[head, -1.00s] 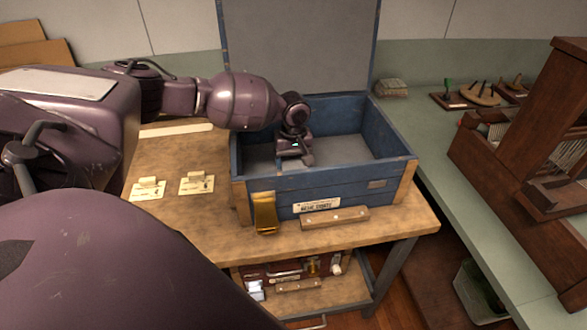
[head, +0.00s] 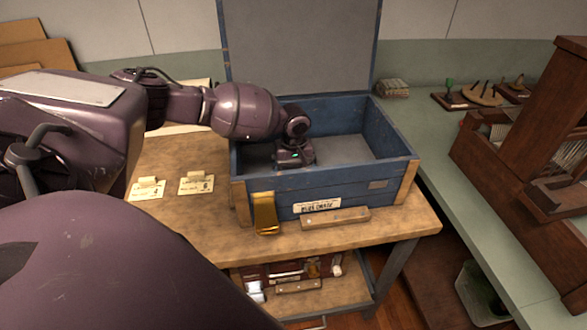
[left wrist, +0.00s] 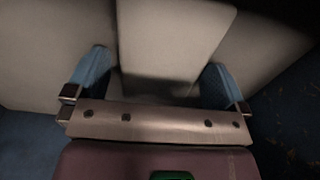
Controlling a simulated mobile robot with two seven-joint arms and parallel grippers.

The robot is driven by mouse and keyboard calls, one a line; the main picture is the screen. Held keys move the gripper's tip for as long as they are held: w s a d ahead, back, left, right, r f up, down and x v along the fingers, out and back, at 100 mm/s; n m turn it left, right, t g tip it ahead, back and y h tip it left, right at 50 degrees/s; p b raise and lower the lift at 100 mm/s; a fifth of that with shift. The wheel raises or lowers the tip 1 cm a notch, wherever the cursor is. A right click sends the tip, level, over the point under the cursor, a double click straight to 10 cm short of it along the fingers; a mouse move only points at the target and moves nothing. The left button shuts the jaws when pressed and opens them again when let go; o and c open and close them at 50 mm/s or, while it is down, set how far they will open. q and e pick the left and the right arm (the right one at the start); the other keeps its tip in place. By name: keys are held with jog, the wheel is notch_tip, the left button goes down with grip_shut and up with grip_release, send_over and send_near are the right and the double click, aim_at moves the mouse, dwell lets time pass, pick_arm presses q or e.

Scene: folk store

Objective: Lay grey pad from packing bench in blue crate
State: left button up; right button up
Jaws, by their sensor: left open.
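The blue crate (head: 335,185) stands on the packing bench (head: 215,225), its grey-lined lid (head: 300,50) upright. My left gripper (head: 295,163) is inside the crate, toward its left side, pointing down. In the left wrist view its blue-tipped fingers (left wrist: 157,88) are apart. A pale grey raised piece (left wrist: 178,35) lies between and beyond them, with a dark shadow at its near edge. Grey surface spreads on both sides; I cannot tell pad from crate lining. The crate's floor (head: 345,148) looks grey in the head view. No separate grey pad shows on the visible bench top.
Labelled cards (head: 196,183) lie on the bench left of the crate. A brass latch (head: 265,212) is on the crate's front. A lower shelf (head: 335,290) holds a dark red case. A green counter (head: 420,135) with a wooden loom-like frame (head: 540,130) is at the right.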

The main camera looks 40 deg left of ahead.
pick_arm(q)
jog(key=shift+r, duration=0.15)
notch_tip(320, 180, up, 12)
jog(key=p, duration=0.2)
dwell(0.6)
